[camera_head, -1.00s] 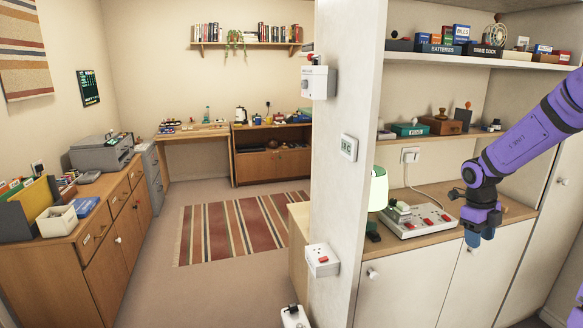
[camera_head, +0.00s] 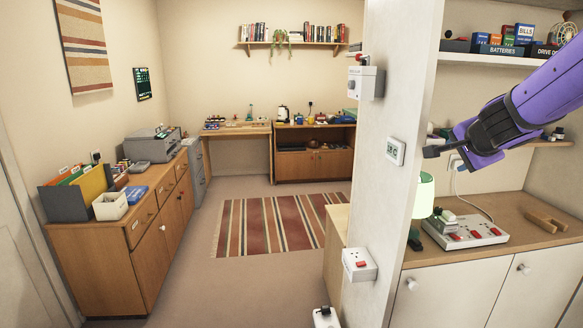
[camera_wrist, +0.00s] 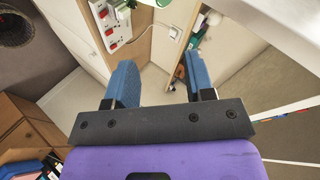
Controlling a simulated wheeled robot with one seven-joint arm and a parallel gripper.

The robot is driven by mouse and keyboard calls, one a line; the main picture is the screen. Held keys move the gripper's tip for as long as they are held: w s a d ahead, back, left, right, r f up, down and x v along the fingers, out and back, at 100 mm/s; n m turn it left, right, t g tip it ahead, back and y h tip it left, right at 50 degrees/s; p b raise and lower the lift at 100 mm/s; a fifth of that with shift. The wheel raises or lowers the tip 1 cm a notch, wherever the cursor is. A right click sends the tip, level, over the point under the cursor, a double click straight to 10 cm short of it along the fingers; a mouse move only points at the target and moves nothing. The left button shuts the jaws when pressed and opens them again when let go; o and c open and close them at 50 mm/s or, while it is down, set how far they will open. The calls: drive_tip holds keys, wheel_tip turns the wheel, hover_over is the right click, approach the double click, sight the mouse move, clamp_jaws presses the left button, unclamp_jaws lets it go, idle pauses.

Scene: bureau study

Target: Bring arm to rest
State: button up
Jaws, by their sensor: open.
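My purple arm reaches in from the upper right in the head view, in front of the alcove, and its dark end points left over the counter (camera_head: 515,207). My gripper (camera_wrist: 162,80) shows in the wrist view with its two blue fingers wide apart and nothing between them.
A lit green lamp (camera_head: 424,195), a panel with red switches (camera_head: 475,232) and a forked wooden piece (camera_head: 545,221) stand on the counter. The striped rug (camera_head: 268,225) lies on open floor.

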drive_tip(key=s+a+r+n+g+y, duration=0.2)
drive_tip(key=s+a+r+n+y, duration=0.15)
drive_tip(key=s+a+n, duration=0.7)
drive_tip(key=s+f+n+g, duration=0.1)
drive_tip(key=s+f+n, duration=0.1)
drive_tip(key=s, duration=0.7)
drive_tip(key=s+f+n+g+h, duration=0.1)
drive_tip(key=s+f+n+g, duration=0.1)
drive_tip(key=s, duration=0.7)
drive_tip(key=shift+d+n, duration=0.35)
drive_tip(key=shift+d, duration=0.05)
